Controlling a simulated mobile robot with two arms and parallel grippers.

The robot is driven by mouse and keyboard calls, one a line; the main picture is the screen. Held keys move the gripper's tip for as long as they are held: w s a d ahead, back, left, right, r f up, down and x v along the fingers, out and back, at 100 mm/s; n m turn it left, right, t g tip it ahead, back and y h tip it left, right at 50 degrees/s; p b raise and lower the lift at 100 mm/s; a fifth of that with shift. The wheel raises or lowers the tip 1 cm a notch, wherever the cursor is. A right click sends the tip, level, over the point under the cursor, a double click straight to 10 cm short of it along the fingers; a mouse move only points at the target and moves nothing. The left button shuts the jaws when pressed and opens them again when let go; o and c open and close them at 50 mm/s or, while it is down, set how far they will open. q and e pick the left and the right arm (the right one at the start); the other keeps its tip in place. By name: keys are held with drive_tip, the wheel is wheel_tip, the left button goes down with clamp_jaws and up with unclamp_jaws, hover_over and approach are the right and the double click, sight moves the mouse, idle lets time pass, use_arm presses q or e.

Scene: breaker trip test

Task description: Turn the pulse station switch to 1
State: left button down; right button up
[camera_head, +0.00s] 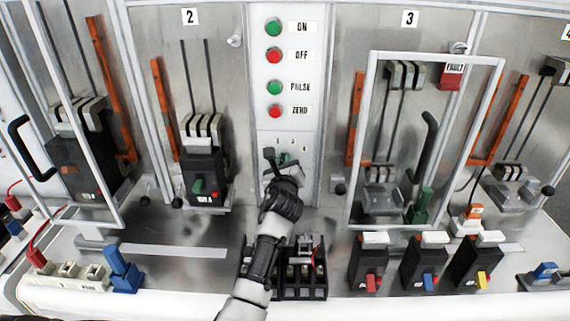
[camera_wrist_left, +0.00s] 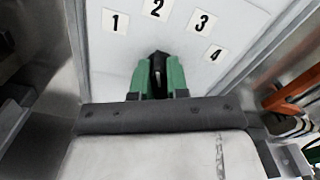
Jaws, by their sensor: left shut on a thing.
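The pulse station switch (camera_wrist_left: 157,64) is a black knob on a white panel (camera_wrist_left: 130,57). In the left wrist view it stands below the printed numbers 1, 2, 3 and 4, and its top end lies nearest below the 2. My left gripper (camera_wrist_left: 158,78) has green fingers, one on each side of the knob, and is shut on it. In the head view the left gripper (camera_head: 284,161) is at the lower part of the central panel and largely hides the switch. My right gripper is not in view.
Above the switch are the ON, OFF, PULSE (camera_head: 274,88) and ZERO (camera_head: 275,111) buttons. Breaker bays flank the panel, with a framed door (camera_head: 428,57) at bay 3. A black block (camera_head: 300,291) and several breakers (camera_head: 423,265) sit on the bench in front.

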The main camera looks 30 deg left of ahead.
use_arm(q)
drive_tip(key=n, duration=0.2)
drive_tip(key=shift+n, duration=0.4)
drive_tip(key=shift+n+b, duration=0.55)
drive_tip(key=shift+n, duration=1.75)
drive_tip(key=c, duration=1.1)
unclamp_jaws()
drive_tip(key=shift+s, duration=0.1)
drive_tip(key=shift+b+v, duration=1)
drive_tip(key=shift+v, duration=4.35)
